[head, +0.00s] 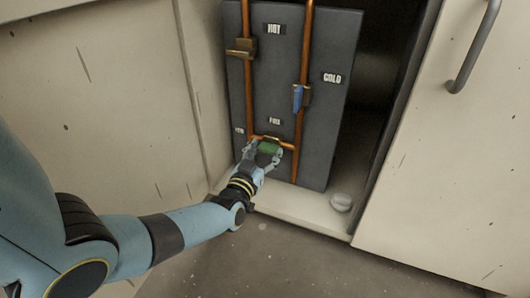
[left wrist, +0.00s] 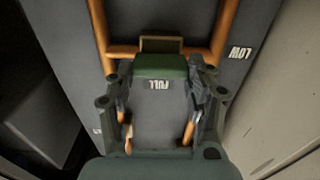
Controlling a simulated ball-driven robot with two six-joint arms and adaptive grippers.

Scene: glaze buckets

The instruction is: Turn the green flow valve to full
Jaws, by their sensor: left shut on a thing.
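The green flow valve (head: 269,148) sits on the low copper cross pipe of a dark panel in the head view. In the left wrist view its green handle (left wrist: 160,67) lies between my fingertips, against a brass body (left wrist: 161,45). My left gripper (head: 265,152) is shut on the green handle. The FULL label (head: 275,121) is just above the valve in the head view, and the LOW label (head: 239,131) is to its left. The fingers partly hide the handle, so its exact angle is hard to tell. My right gripper is not in view.
A brass-handled valve (head: 241,48) is on the left pipe near the HOT label (head: 274,29). A blue-handled valve (head: 298,98) is on the right pipe near the COLD label (head: 332,78). A round pale knob-like object (head: 341,202) lies on the cabinet floor. Cabinet sides flank the opening.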

